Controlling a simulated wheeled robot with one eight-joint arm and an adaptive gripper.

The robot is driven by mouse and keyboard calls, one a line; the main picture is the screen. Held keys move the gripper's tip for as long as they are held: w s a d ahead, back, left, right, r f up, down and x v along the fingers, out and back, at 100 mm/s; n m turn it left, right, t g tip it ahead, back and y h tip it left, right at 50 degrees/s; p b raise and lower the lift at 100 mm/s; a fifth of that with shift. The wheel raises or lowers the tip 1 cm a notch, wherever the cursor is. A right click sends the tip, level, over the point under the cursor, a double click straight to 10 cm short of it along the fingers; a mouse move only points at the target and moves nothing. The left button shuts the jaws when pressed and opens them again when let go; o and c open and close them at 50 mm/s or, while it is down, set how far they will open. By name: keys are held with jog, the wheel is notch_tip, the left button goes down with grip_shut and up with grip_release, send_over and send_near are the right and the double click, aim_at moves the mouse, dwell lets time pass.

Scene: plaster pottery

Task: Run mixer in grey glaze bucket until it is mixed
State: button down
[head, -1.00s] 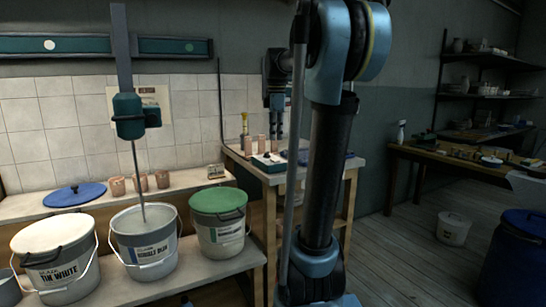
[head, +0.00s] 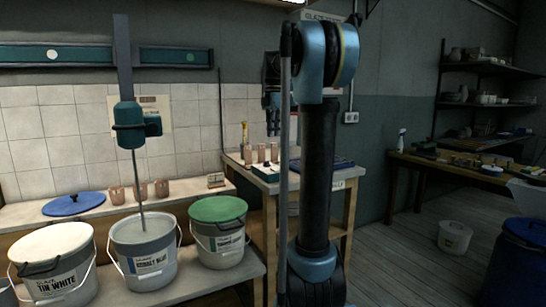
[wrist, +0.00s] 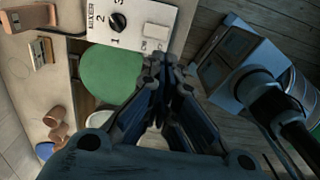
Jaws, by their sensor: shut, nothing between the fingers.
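The mixer (head: 130,125) has a teal motor on a wall rail, and its thin shaft goes down into the middle bucket (head: 144,264). That grey bucket has an open top, and its label seems to read cobalt blue. The liquid's state is too small to judge. In the wrist view, a pale control panel (wrist: 158,38) marked MIXER has a black dial (wrist: 117,22) with numbers and a light rocker switch (wrist: 156,32). My gripper (wrist: 167,68) is shut and empty, its tips by the panel's lower edge. In the head view my gripper (head: 272,118) is partly behind my arm.
A Tin White bucket (head: 70,286) stands left of the mixer bucket, and a green-lidded bucket (head: 219,243) stands right. A blue lid (head: 74,204) and small clay cups (head: 140,191) are on the shelf behind. A wooden table (head: 341,187) stands behind my arm.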

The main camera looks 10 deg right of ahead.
aim_at(273, 170)
notch_tip(273, 170, down, 14)
jog(key=shift+r, duration=0.1)
dwell(0.5)
